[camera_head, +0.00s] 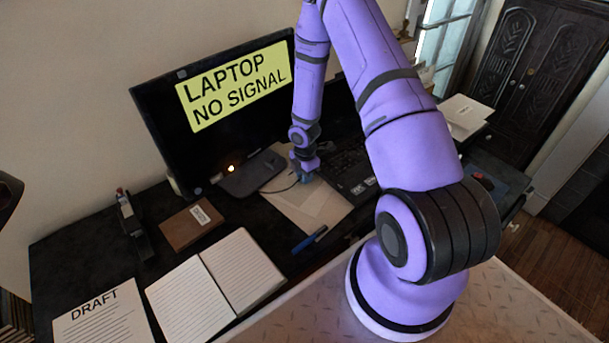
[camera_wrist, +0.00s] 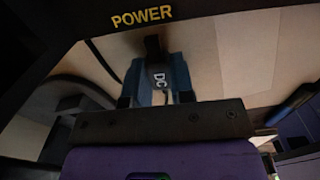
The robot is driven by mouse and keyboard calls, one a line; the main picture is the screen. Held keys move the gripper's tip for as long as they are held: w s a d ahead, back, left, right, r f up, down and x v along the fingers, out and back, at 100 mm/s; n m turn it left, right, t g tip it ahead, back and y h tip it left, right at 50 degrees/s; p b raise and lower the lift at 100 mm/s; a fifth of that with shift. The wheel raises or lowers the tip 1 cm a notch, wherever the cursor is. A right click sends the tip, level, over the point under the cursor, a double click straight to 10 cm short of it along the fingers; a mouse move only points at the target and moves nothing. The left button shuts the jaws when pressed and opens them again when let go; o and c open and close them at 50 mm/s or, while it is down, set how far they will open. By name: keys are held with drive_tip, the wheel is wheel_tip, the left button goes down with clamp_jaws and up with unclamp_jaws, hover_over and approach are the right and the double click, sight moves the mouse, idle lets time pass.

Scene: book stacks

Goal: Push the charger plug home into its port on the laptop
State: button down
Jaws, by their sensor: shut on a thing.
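My gripper (camera_wrist: 158,62) has blue fingers shut on the charger plug (camera_wrist: 159,80), a dark piece marked DC. Its narrow dark front points at the dark laptop edge (camera_wrist: 210,10), which carries a yellow POWER label. In the head view my gripper (camera_head: 304,175) is low beside the left side of the laptop (camera_head: 352,168), above pale papers. My arm hides part of the laptop. A thin dark cable runs left from my gripper.
A monitor (camera_head: 160,120) reading LAPTOP NO SIGNAL stands behind left on its base. A blue marker (camera_head: 309,240), an open notebook (camera_head: 225,280), a brown box (camera_head: 192,225), a stapler-like black object (camera_head: 132,225) and a DRAFT sheet (camera_head: 100,318) lie on the dark desk.

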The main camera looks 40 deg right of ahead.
drive_tip(key=shift+w+d, duration=0.1)
drive_tip(key=shift+d, duration=1.4)
idle(0.4)
drive_tip(key=shift+a, duration=1.15)
idle(0.9)
drive_tip(key=shift+d, duration=1.15)
drive_tip(key=c, duration=0.9)
unclamp_jaws()
wheel_tip(320, 180, up, 11)
drive_tip(key=shift+f, duration=0.1)
